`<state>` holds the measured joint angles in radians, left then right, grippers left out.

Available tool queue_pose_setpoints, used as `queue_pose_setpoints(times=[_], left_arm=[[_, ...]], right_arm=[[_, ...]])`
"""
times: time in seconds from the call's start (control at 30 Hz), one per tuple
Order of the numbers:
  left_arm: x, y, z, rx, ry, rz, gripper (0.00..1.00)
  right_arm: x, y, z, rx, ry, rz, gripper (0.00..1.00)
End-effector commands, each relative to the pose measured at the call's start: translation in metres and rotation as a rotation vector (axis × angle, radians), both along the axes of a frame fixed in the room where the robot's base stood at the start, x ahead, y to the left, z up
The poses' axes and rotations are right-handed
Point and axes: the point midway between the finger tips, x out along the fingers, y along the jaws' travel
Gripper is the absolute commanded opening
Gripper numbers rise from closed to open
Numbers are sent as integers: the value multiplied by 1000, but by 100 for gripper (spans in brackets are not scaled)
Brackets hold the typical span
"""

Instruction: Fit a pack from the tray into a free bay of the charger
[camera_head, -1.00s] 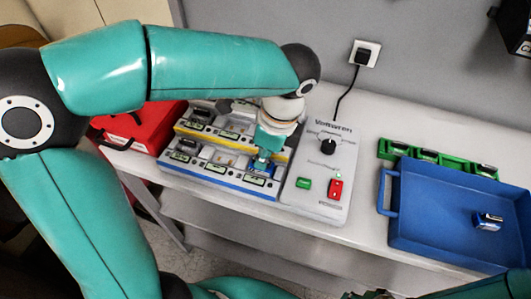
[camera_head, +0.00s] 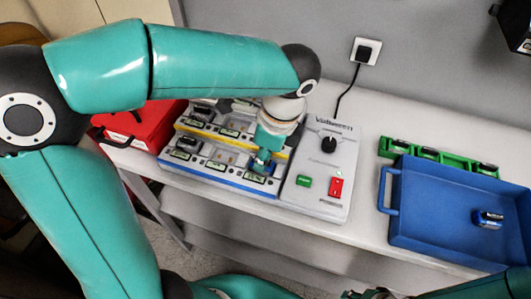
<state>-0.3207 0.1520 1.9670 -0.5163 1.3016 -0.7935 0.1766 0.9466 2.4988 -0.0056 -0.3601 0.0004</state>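The charger (camera_head: 303,183) stands on the white bench, with a yellow-edged back row and a blue-edged front row of bays. Some bays hold dark packs, such as one (camera_head: 188,141) at the left of the front row. My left gripper (camera_head: 262,164) points down at the right end of the front row. Its fingers are low in a bay, and a little blue shows beside them; whether they grip a pack is too small to tell. The blue tray (camera_head: 430,225) is at the right with one blue pack (camera_head: 489,218) in it. My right gripper (camera_head: 372,294) is partly cut off at the bottom edge.
A green rack (camera_head: 440,155) with several dark pieces lies behind the tray. A red case (camera_head: 135,128) is left of the charger. A black cord runs from the charger to a wall socket (camera_head: 366,51). The bench between charger and tray is clear.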

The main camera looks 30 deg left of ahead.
Motion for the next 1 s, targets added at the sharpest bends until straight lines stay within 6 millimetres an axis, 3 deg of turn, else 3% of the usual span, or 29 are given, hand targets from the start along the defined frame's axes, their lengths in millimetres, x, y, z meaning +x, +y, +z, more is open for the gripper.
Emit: queue_pose_setpoints(times=[0.37, 0.53, 1.0], left_arm=[[2, 0, 1, 0, -7, -1, 41], [3, -2, 10, -1, -10, -1, 41], [7, -19, 93, 0, -7, -2, 41]], right_arm=[[0, 0, 0, 0, 0, 0, 31], [0, 0, 1, 0, 0, 0, 31], [0, 0, 0, 0, 0, 0, 31]])
